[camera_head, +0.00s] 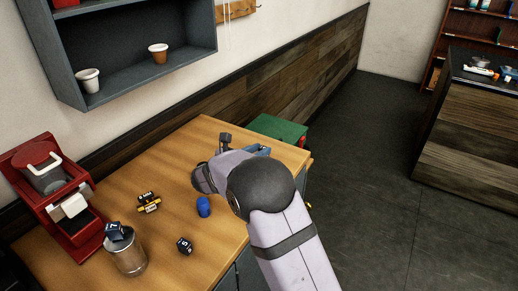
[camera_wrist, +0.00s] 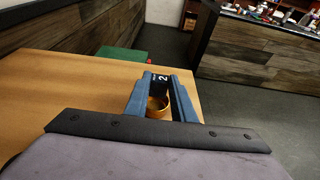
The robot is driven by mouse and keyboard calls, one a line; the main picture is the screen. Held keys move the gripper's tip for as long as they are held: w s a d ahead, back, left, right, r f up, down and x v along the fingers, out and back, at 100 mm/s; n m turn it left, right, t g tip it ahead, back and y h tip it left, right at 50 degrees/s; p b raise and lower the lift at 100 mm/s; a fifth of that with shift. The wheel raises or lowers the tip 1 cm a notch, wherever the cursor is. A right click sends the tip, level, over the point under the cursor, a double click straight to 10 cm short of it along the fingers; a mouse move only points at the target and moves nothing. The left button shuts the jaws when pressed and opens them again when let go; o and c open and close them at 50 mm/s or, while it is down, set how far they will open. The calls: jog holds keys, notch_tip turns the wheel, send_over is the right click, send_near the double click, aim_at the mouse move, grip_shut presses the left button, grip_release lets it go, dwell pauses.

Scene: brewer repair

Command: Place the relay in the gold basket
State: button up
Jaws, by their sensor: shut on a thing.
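In the wrist view, my gripper (camera_wrist: 161,82) is shut on a dark block with a white "2" (camera_wrist: 163,79), which I take to be the relay. The gold basket (camera_wrist: 157,106) shows between the blue fingers, lower in the picture than the block. I cannot tell whether the block touches it. In the head view, my gripper (camera_head: 258,150) is over the far right part of the wooden table (camera_head: 170,240). My arm hides the block and the basket there.
A red brewer (camera_head: 40,190), a metal cup with a dark block in it (camera_head: 128,258), batteries (camera_head: 148,203), a blue cylinder (camera_head: 204,207) and a numbered black cube (camera_head: 185,245) stand on the table. A green box (camera_head: 277,130) is beyond its far edge.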

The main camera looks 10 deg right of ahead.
jog(key=shift+f+b, duration=1)
jog(key=shift+f, duration=0.75)
jog(key=o, duration=1.1)
jog(key=shift+r, duration=0.1)
notch_tip(320, 180, up, 7)
jog(key=p, duration=0.5)
